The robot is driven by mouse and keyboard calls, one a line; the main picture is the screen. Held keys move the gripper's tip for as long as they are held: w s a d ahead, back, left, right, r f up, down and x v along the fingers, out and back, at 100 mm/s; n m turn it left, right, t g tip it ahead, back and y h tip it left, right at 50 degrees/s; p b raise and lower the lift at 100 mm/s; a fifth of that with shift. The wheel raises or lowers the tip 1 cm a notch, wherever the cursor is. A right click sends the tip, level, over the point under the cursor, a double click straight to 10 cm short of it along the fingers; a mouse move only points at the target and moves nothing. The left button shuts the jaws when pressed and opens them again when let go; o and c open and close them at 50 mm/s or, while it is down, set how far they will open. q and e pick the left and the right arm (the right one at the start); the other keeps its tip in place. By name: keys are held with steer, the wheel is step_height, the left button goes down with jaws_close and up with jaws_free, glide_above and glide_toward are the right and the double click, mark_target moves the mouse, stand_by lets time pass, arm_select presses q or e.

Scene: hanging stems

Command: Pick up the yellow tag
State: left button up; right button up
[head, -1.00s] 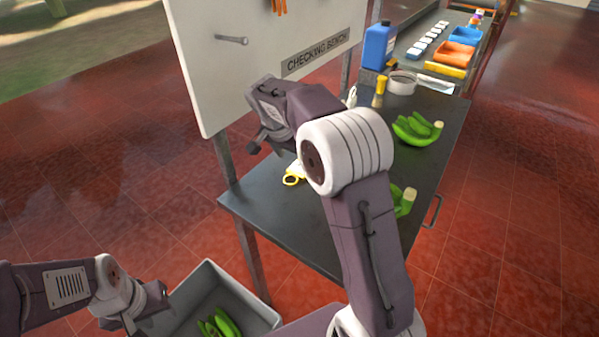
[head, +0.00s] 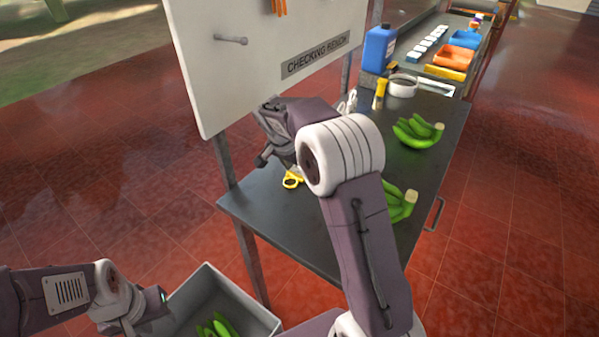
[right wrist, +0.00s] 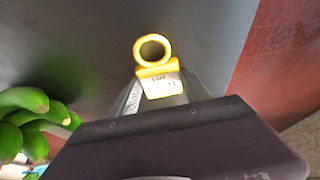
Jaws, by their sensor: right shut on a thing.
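The yellow tag (head: 292,182) is at the near left part of the dark bench, its ring end showing below my right wrist. In the right wrist view the tag (right wrist: 153,50) has a round yellow ring and a pale printed label. My right gripper (right wrist: 157,92) is shut on the label end, with the ring sticking out beyond the fingers. In the head view my right arm hides most of that gripper. My left gripper (head: 150,308) is low at the left, beside the grey crate; its fingers do not show clearly.
Green banana bunches (head: 418,132) lie on the bench (head: 250,205), one partly behind my right arm. A white tape-like roll (head: 403,86), a yellow-topped item (head: 380,92) and a blue jug (head: 378,48) stand farther back. A white board (head: 255,60) rises along the left. The grey crate (head: 262,318) holds green bananas.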

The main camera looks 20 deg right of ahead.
mark_target(298, 172)
step_height(298, 172, up, 4)
steer(key=shift+r+p, duration=0.2)
steer(key=shift+p, duration=0.5)
steer(key=s+d+r, duration=0.5)
steer(key=s+r, duration=0.1)
steer(key=s, duration=0.4)
steer(key=shift+d+r, duration=0.3)
steer(key=shift+d, duration=0.1)
